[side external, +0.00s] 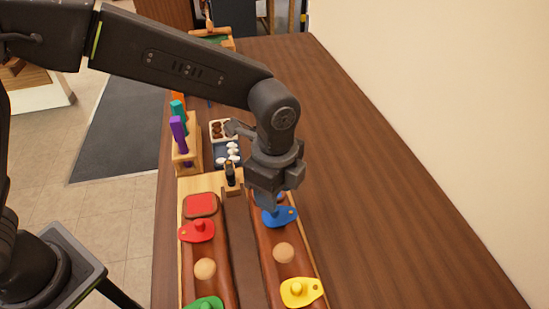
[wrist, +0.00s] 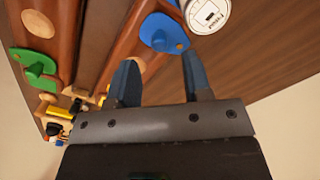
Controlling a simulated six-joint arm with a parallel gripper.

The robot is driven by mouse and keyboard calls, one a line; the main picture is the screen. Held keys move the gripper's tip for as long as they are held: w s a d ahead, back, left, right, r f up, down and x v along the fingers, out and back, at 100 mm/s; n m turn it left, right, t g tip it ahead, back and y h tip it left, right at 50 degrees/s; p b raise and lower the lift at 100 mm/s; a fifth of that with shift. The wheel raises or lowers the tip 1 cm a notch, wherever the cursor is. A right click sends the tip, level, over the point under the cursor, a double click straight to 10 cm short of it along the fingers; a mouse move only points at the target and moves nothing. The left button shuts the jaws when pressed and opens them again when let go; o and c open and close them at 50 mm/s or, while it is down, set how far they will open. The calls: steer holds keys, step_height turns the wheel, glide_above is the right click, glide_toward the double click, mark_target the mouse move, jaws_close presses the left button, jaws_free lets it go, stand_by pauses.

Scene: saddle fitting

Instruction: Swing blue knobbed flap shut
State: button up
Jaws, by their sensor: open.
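The blue flap (side external: 284,217) lies at the upper part of the right-hand reddish rail, its rounded tab pointing right in the side view. My gripper (side external: 268,203) is directly above its left part and hides some of it, including most of the knob. In the wrist view the blue flap (wrist: 160,32) is at the top, just beyond the fingertips. My gripper (wrist: 160,58) is open there, with two blue-grey fingers apart and nothing between them. I cannot tell whether the fingers touch the flap.
Red (side external: 198,232), green (side external: 205,303) and yellow (side external: 300,292) flaps sit on the rails. A rack with coloured pegs (side external: 180,135) and a tray (side external: 226,150) stand behind. The table to the right (side external: 400,200) is clear.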

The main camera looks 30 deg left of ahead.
step_height(320, 180, up, 9)
steer(key=shift+r, duration=0.15)
stand_by(0.4)
steer(key=s+a+r+n+t, duration=0.1)
steer(key=s+a+r+n, duration=0.2)
steer(key=a, duration=0.4)
steer(key=s+a+r+n+t, duration=0.1)
steer(key=a+r+n, duration=0.2)
steer(key=a+n, duration=0.3)
steer(key=s+a+f+n+t, duration=0.3)
steer(key=s+a+n, duration=0.6)
steer(key=a, duration=0.3)
steer(key=shift+s+f+t, duration=0.3)
steer(key=shift+s, duration=0.45)
